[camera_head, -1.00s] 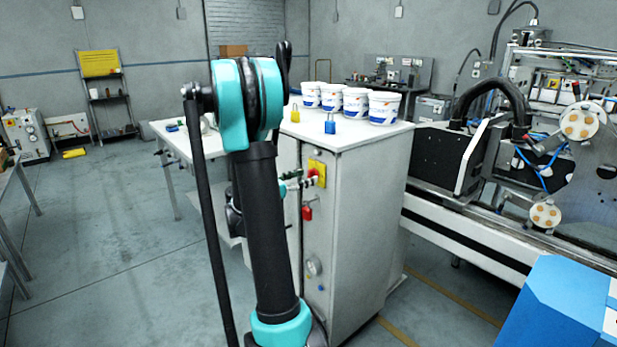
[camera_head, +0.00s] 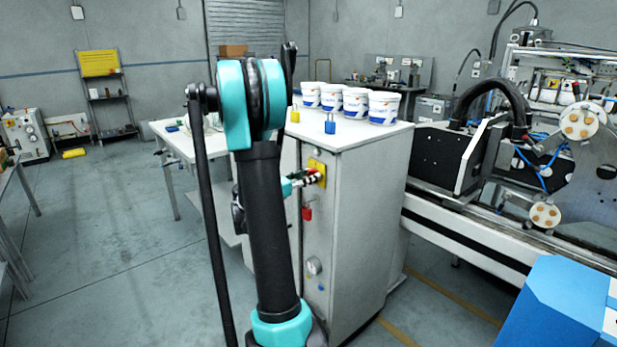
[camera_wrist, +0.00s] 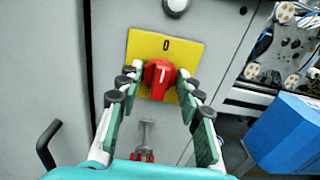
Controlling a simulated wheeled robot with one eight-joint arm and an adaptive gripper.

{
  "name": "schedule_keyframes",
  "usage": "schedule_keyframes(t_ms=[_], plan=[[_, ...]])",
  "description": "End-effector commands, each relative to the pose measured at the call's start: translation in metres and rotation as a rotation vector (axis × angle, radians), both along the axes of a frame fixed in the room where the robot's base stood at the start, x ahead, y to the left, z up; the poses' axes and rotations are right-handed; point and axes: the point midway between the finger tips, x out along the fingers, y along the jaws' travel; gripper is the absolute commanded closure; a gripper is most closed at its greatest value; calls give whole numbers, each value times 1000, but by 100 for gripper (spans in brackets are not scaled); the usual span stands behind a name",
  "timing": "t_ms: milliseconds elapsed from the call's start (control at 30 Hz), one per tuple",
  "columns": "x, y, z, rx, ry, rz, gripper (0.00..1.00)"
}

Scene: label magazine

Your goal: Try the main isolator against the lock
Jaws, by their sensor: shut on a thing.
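The red main isolator handle (camera_wrist: 160,72) sits on a yellow plate (camera_wrist: 189,48) marked 0 on the grey cabinet front. Its pale mark points roughly up towards the 0. My gripper (camera_wrist: 158,78) is shut on the handle, one finger on each side. In the head view my gripper (camera_head: 303,180) is at the yellow plate (camera_head: 319,166) and mostly hides the handle. A red padlock (camera_head: 307,213) hangs on the cabinet front below the plate. In the wrist view a grey metal part (camera_wrist: 146,132) with red at its lower end shows below the handle, partly cut off by my gripper.
A blue padlock (camera_head: 330,127), a yellow padlock (camera_head: 295,115) and several white tubs (camera_head: 383,108) stand on the cabinet top (camera_head: 345,138). A machine (camera_head: 440,155) and a blue box (camera_head: 560,305) are on the right.

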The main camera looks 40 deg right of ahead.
Motion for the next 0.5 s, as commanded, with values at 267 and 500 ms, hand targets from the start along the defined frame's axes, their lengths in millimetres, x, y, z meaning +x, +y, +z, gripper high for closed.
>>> schedule_keyframes(t_ms=[267,500], plan=[[0,0,0,11,-142,0,93],[0,0,0,14,-174,0,93]])
